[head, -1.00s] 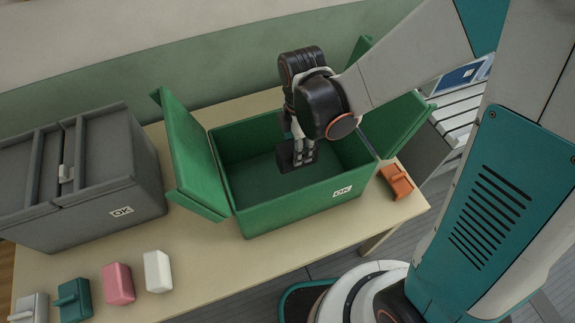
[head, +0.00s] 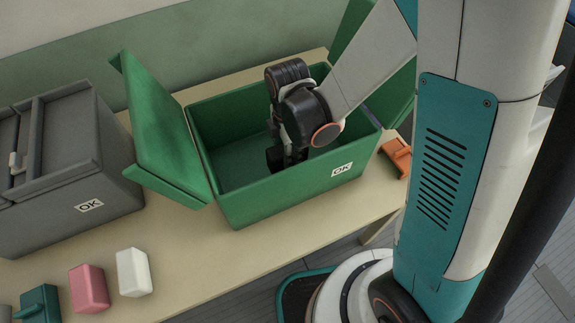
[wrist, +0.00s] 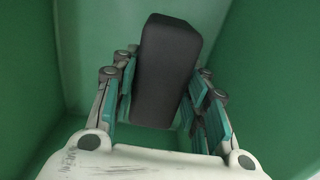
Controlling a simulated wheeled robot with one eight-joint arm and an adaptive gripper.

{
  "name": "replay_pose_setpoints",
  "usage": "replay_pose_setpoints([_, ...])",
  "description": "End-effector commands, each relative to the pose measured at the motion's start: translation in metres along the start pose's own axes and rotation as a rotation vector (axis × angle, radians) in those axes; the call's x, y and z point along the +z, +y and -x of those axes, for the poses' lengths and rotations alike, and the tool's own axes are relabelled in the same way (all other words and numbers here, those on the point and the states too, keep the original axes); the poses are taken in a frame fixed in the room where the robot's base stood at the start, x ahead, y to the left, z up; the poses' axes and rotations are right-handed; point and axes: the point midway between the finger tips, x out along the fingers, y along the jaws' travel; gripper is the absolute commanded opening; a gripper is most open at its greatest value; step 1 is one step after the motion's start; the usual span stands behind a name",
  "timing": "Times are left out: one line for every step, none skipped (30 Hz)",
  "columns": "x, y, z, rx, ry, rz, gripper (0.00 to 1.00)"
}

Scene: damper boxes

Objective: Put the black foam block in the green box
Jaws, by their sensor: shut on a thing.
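The green box (head: 293,193) stands open on the table with its flaps spread to the sides. My gripper (head: 283,156) reaches down inside it. The black foam block (wrist: 166,70) is between the fingers of my gripper (wrist: 163,100) in the wrist view, with green walls around it. The gripper is shut on the block. In the head view the block (head: 274,158) shows as a dark shape below the rim, partly hidden by my wrist. I cannot tell whether the block touches the box floor.
A closed grey box (head: 75,185) stands on the left of the table (head: 190,262). White (head: 133,272), pink (head: 89,288) and teal (head: 38,304) blocks lie at the front left. An orange piece (head: 397,157) lies right of the green box.

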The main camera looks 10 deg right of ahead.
Motion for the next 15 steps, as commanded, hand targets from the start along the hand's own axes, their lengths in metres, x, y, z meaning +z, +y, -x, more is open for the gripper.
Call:
replay_pose_setpoints([0.0, 0.0, -0.007, 0.0, 0.0, 0.0, 0.25])
replay_pose_setpoints([0.0, 0.0, -0.008, 0.0, 0.0, 0.0, 0.25])
replay_pose_setpoints([0.0, 0.0, -0.009, 0.0, 0.0, 0.0, 0.25])
replay_pose_setpoints([0.0, 0.0, -0.01, 0.0, 0.0, 0.0, 0.25])
replay_pose_setpoints([0.0, 0.0, -0.011, 0.0, 0.0, 0.0, 0.25])
replay_pose_setpoints([0.0, 0.0, -0.012, 0.0, 0.0, 0.0, 0.25])
replay_pose_setpoints([0.0, 0.0, -0.014, 0.0, 0.0, 0.0, 0.25])
replay_pose_setpoints([0.0, 0.0, -0.017, 0.0, 0.0, 0.0, 0.25])
replay_pose_setpoints([0.0, 0.0, -0.021, 0.0, 0.0, 0.0, 0.25])
replay_pose_setpoints([0.0, 0.0, -0.025, 0.0, 0.0, 0.0, 0.25])
replay_pose_setpoints([0.0, 0.0, -0.03, 0.0, 0.0, 0.0, 0.25])
replay_pose_setpoints([0.0, 0.0, -0.036, 0.0, 0.0, 0.0, 0.25])
replay_pose_setpoints([0.0, 0.0, -0.041, 0.0, 0.0, 0.0, 0.25])
replay_pose_setpoints([0.0, 0.0, -0.045, 0.0, 0.0, 0.0, 0.25])
replay_pose_setpoints([0.0, 0.0, -0.05, 0.0, 0.0, 0.0, 0.25])
